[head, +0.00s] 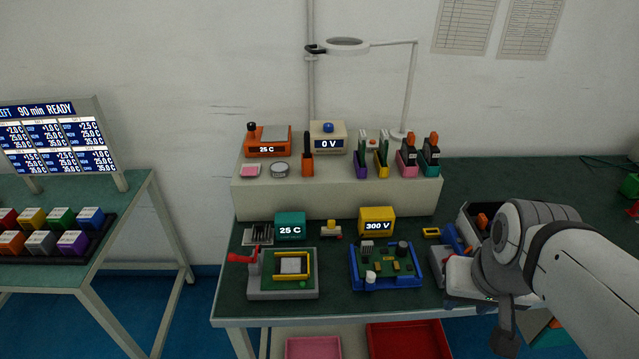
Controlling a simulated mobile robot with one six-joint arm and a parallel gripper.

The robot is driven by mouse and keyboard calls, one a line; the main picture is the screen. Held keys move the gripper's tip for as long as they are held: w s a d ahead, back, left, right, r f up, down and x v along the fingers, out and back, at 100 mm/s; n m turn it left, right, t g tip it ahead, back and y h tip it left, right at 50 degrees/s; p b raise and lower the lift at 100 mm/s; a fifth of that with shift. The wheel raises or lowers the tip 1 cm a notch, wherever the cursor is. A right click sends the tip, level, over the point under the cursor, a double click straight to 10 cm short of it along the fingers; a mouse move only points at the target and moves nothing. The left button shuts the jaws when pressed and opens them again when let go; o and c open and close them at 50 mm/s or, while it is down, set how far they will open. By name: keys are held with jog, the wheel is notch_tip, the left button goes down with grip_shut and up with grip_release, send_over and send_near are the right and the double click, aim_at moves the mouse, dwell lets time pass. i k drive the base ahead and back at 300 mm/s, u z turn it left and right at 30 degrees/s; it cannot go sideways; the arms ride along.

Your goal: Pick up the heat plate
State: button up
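An orange unit with a flat grey top, a dark knob and a "25 C" display looks like the heat plate (268,141). It stands upright at the back left of the raised grey shelf (330,204) on the green bench. My arm reaches in from the right edge, over the right part of the bench, well apart from the orange unit. The fingers of my gripper cannot be made out, so its opening and any contents are hidden. A teal box (290,226) in front of the shelf also reads "25 C".
A "0 V" box (328,136) stands close right of the orange unit. A magnifier lamp (347,46) overhangs the shelf. A red-handled fixture (282,277) and a blue board tray (385,268) fill the bench front. Free bench lies at the back right.

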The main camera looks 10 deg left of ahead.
aim_at(261, 234)
jog(key=z, duration=2.55)
jog(key=k, duration=2.55)
jog(key=u, duration=1.35)
jog(key=i, duration=1)
jog(key=u, duration=0.05)
